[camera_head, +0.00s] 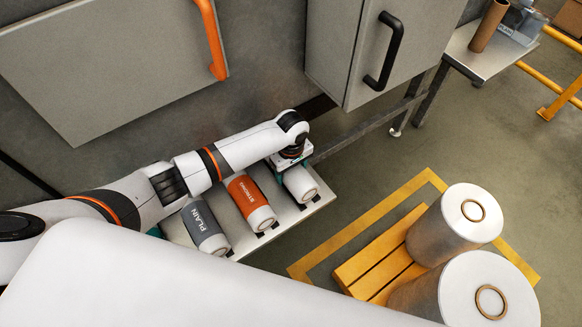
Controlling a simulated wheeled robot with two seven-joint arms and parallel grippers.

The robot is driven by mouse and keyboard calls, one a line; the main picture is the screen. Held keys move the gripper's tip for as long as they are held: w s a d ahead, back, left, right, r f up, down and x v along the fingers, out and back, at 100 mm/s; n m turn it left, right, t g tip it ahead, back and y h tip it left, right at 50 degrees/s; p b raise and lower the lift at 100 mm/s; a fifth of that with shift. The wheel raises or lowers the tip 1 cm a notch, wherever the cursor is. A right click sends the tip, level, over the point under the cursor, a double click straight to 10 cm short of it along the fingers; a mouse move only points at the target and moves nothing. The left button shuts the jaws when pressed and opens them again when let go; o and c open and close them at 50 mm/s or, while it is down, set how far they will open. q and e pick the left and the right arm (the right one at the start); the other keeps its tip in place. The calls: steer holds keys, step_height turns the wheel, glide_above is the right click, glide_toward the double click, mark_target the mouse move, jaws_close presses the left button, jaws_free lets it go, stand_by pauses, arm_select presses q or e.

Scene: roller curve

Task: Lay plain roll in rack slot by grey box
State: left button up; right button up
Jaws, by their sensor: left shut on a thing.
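A roll with a grey label reading PLAIN (205,228) lies on the pale metal rack (318,203). Beside it lies a roll with an orange label reading STRONG (250,201). A white roll (302,185) is at the rack's right end; no label shows on its visible part. My left gripper (292,165) comes down on this white roll from above and is shut on it; the fingers are mostly hidden. I cannot tell whether the roll touches the rack. A grey box-like cabinet (345,50) with a black handle stands above and behind. My right gripper is not in view.
A wide grey panel (110,65) with an orange handle (213,40) is at the upper left. Two large white rolls (440,230) (460,295) stand on a yellow pallet (375,265) at the lower right. A side table (480,58) holds a brown tube (488,27).

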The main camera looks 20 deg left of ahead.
arm_select(q)
steer(key=shift+f, duration=0.2)
steer(key=o, duration=1.4)
